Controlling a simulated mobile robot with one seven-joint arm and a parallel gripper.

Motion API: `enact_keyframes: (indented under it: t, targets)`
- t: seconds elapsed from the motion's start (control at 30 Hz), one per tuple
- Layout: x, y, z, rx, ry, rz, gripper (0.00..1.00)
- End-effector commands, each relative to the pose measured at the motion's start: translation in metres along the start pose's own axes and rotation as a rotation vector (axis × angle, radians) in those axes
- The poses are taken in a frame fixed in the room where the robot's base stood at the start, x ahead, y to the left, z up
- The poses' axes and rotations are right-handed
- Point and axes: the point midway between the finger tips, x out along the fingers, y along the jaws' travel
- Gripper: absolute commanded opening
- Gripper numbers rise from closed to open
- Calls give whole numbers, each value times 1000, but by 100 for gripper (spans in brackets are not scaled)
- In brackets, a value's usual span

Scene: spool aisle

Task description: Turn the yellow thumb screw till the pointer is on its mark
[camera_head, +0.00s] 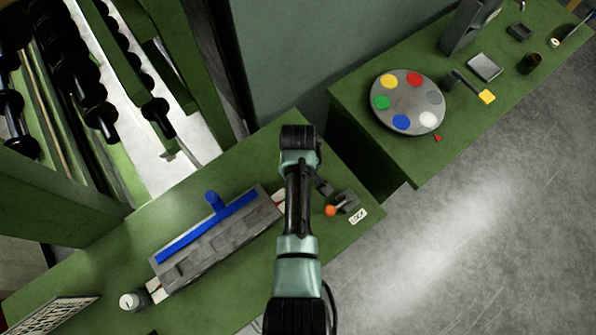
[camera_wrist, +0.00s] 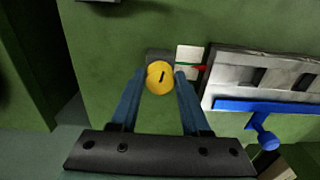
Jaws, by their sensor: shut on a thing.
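The yellow thumb screw (camera_wrist: 160,79) is in the middle of the wrist view, with a dark line across its round face. My gripper (camera_wrist: 160,74) has one blue finger on each side of the screw and is shut on it. Right of the screw is a white plate (camera_wrist: 189,56) with a thin green mark (camera_wrist: 186,67). A red pointer (camera_wrist: 203,67) shows at the plate's right edge, close to the green mark; I cannot tell whether they line up exactly. In the head view my arm hides the screw and gripper.
A grey fixture with a blue bar (camera_head: 215,225) lies beside the screw on the green bench. An orange-knobbed lever (camera_head: 330,210) stands near the bench's right edge. A disc with coloured spots (camera_head: 408,126) lies on another bench. Floor at right is clear.

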Motion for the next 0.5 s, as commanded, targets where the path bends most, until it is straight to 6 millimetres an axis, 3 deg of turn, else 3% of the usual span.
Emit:
enact_keyframes:
  t: [0.5]
  targets:
    - [-1,1,-2,-200,4,2,0]
